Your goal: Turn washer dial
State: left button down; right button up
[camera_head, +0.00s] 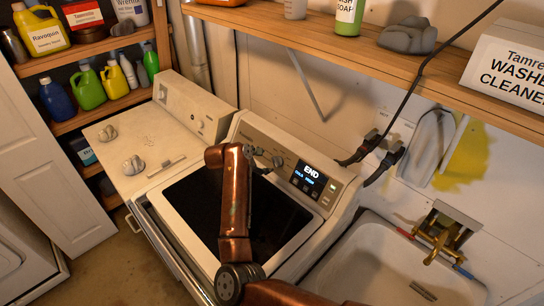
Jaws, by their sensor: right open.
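The white washer (318,212) with a dark glass lid stands in the middle. Its sloped control panel has a lit display (308,175) reading "END". The washer dial (277,162) is a small round knob on the panel, left of the display. My copper right arm rises from the bottom edge and bends over the lid. My right gripper (259,160) is small in the view, open, with its fingers just left of the dial. I cannot tell whether they touch it. The arm hides part of the panel's left side. My left gripper is not in view.
A second white appliance (160,137) with knobs stands to the left. A wooden shelf (340,42) runs above the washer. A sink (375,255) with a brass faucet (440,235) is at right. Black hoses and cables hang near the panel's right end.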

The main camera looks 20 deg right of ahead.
aim_at(275, 162)
jog(key=x, duration=0.5)
jog(key=shift+d+f+p, duration=0.15)
jog(key=shift+d+p, duration=0.15)
jog(key=shift+d, duration=0.15)
jog(key=shift+x, duration=0.9)
jog(key=shift+a, duration=0.1)
jog(key=c, duration=1.1)
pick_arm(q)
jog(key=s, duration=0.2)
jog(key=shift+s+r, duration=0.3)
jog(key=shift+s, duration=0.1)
pick_arm(e)
jog(key=shift+c, duration=0.3)
